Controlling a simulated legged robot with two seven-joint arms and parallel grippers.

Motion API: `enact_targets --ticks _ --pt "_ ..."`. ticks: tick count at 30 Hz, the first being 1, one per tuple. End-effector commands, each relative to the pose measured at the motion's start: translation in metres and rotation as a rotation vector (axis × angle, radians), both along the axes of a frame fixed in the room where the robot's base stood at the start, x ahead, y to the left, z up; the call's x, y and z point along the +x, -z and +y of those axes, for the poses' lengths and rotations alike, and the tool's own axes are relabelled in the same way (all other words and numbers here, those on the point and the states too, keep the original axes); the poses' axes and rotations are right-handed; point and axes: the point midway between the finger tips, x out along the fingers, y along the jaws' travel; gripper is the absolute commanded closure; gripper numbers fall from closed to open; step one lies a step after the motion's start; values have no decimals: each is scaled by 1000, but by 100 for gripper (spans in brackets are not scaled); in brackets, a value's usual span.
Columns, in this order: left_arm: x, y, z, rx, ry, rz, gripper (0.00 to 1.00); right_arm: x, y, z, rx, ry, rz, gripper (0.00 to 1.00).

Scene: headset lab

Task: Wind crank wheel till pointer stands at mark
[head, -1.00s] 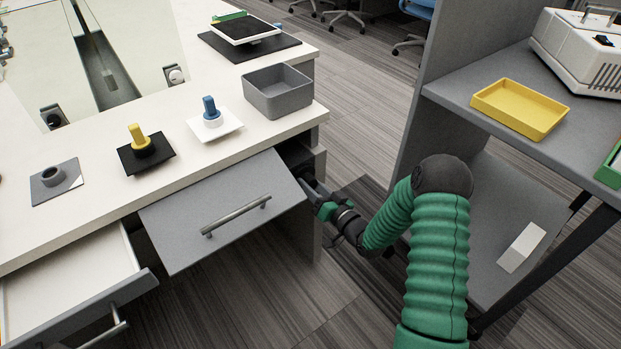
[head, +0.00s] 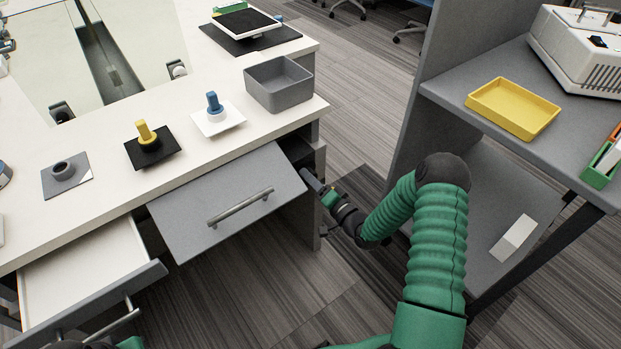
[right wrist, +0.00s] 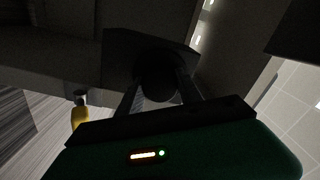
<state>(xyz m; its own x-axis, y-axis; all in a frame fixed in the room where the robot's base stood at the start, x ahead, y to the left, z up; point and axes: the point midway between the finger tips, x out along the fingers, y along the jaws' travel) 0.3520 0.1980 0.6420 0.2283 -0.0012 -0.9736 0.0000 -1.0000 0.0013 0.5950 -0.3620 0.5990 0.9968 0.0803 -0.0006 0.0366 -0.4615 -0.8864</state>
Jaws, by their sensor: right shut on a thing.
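My right gripper (head: 312,182) reaches in beside the right end of the tilted grey drawer front, under the bench top. In the right wrist view its two fingers (right wrist: 158,92) are shut on a dark round thing (right wrist: 157,80), in front of a dark flat plate (right wrist: 150,48). It is too dark there to tell whether this is the crank wheel. I cannot make out a pointer or a mark in either view. My left gripper is not in view.
A grey drawer front with a bar handle (head: 240,207) hangs by the gripper; an open drawer (head: 85,270) is left of it. On the bench are a yellow peg (head: 145,132), a blue peg (head: 213,102) and a grey bin (head: 279,84). A shelf holds a yellow tray (head: 512,108).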

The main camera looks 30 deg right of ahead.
Motion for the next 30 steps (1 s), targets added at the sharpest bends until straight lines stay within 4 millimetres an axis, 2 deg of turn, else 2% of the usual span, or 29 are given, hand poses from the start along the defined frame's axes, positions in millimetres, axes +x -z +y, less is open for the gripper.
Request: enact_targets --ticks 10,11,15,25,28,30 --pt "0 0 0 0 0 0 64 -1 1 -5 0 10 2 98" --pt "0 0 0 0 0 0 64 -1 1 -5 0 10 2 55" --pt "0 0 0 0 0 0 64 -1 1 -4 0 8 2 37" --pt "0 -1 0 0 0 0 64 -2 0 -2 0 4 1 36" --pt "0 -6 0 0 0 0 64 -13 -1 -3 1 5 2 36" --pt "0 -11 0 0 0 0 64 -27 -2 -4 3 6 3 36"
